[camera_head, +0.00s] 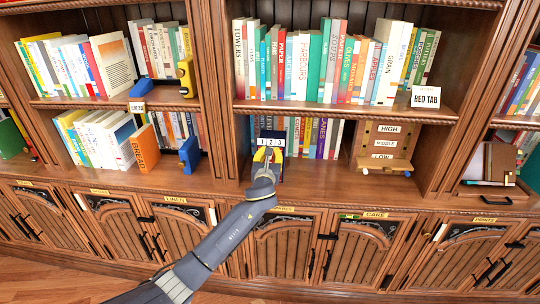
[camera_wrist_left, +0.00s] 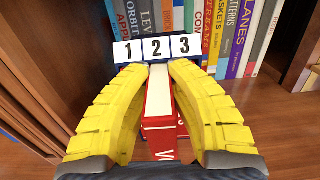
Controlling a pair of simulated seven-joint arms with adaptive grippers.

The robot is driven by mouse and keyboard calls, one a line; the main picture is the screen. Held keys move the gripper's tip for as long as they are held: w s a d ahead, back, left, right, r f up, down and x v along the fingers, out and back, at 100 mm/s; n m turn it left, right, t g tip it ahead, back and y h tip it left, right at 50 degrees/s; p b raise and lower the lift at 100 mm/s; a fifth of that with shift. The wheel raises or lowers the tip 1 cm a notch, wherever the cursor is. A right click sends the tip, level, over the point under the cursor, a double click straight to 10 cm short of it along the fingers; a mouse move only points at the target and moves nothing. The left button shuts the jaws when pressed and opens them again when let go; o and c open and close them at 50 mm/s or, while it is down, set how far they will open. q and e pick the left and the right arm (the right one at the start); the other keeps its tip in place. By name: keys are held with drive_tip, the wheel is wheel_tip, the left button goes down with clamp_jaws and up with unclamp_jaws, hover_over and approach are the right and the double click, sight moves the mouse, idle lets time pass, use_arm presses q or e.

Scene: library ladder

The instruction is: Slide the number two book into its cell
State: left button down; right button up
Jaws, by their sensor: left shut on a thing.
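My left gripper (camera_head: 266,160) is at the lower shelf of the middle bookcase bay, in front of a row of cells labelled 1, 2, 3 (camera_head: 270,142). In the left wrist view its yellow fingers (camera_wrist_left: 158,68) are shut on a red book (camera_wrist_left: 158,105) with a pale top edge. The book points away from me, roughly in line with the number 2 label (camera_wrist_left: 152,48), between label 1 (camera_wrist_left: 127,52) and label 3 (camera_wrist_left: 180,46). The fingers and labels hide the cell openings, so I cannot tell how far the book is inside. My right gripper is not in view.
Upright books (camera_wrist_left: 235,35) stand behind the labels. A wooden HIGH/MIDDLE/LOW stand (camera_head: 385,146) is to the right on the same shelf. An upright bay wall (camera_wrist_left: 50,50) is close on the left.

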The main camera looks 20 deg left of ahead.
use_arm(q)
drive_tip(key=shift+w+a+r, duration=0.1)
drive_tip(key=shift+w+a, duration=0.05)
drive_tip(key=shift+w, duration=0.45)
drive_tip(key=c, duration=1.2)
unclamp_jaws()
